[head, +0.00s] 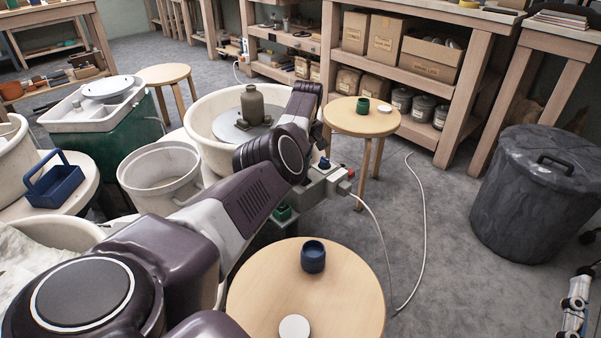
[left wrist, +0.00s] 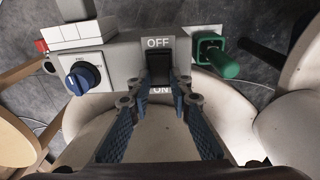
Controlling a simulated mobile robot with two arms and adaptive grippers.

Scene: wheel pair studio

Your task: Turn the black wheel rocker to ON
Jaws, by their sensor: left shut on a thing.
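The black wheel rocker (left wrist: 160,70) sits on a grey control box (left wrist: 121,62), between an OFF label above it and a partly covered ON label below. My left gripper (left wrist: 163,84) is at the rocker, one fingertip on each side, shut on it. Which way the rocker is tipped I cannot tell. In the head view the box (head: 318,187) shows beyond my left arm, which hides the rocker and the fingertips.
A red button (left wrist: 41,46) is at the box's end. A round stool (head: 345,285) holds a blue cup (head: 313,256). A white cable (head: 381,240) runs across the floor.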

